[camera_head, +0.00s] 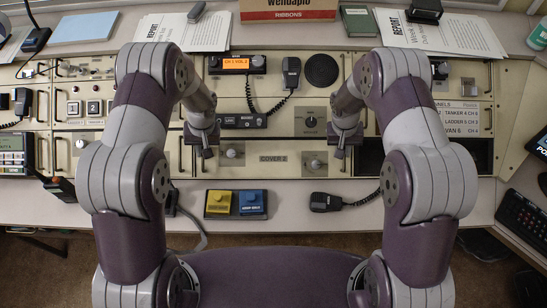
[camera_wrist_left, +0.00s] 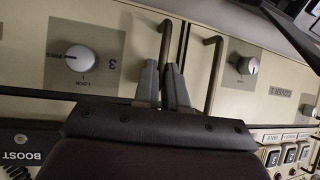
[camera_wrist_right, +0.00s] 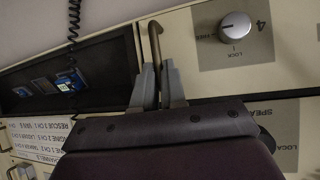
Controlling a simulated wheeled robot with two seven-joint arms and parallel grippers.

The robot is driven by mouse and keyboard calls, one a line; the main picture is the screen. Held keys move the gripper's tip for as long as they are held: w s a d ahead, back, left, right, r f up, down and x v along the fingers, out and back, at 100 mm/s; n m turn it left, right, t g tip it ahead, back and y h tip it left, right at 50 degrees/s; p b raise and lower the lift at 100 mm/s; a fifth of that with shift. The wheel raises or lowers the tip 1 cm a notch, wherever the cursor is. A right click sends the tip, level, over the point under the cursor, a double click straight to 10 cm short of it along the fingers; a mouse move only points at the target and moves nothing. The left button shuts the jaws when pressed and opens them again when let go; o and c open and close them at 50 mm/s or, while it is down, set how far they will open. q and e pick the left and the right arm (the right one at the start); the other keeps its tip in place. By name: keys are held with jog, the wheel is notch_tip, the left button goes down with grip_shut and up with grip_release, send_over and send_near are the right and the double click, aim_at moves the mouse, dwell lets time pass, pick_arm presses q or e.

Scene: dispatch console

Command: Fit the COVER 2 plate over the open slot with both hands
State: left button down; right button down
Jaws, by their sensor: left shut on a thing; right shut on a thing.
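The COVER 2 plate (camera_head: 273,170) is a long beige plate in the lower row of the console, with a knob near each end. My left gripper (camera_head: 206,150) is shut on its left handle, a bent bar (camera_wrist_left: 165,45) beside knob 3 (camera_wrist_left: 78,58). My right gripper (camera_head: 346,143) is shut on its right handle (camera_wrist_right: 155,45) beside knob 4 (camera_wrist_right: 235,26). A dark open slot (camera_head: 468,154) lies right of the plate, partly hidden by my right arm. The right wrist view shows the slot (camera_wrist_right: 110,65) with blue parts inside. Whether the plate is seated or lifted I cannot tell.
Another handle (camera_wrist_left: 215,60) stands close beside my left fingers on the neighbouring panel. A hand microphone (camera_head: 325,202) and a yellow and blue button box (camera_head: 236,203) lie on the desk in front. A radio (camera_head: 237,64) and a coiled-cord microphone (camera_head: 291,72) are above the plate.

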pick_arm(q)
jog(key=shift+a+r, duration=0.1)
pick_arm(e)
jog(key=shift+d+r, duration=0.1)
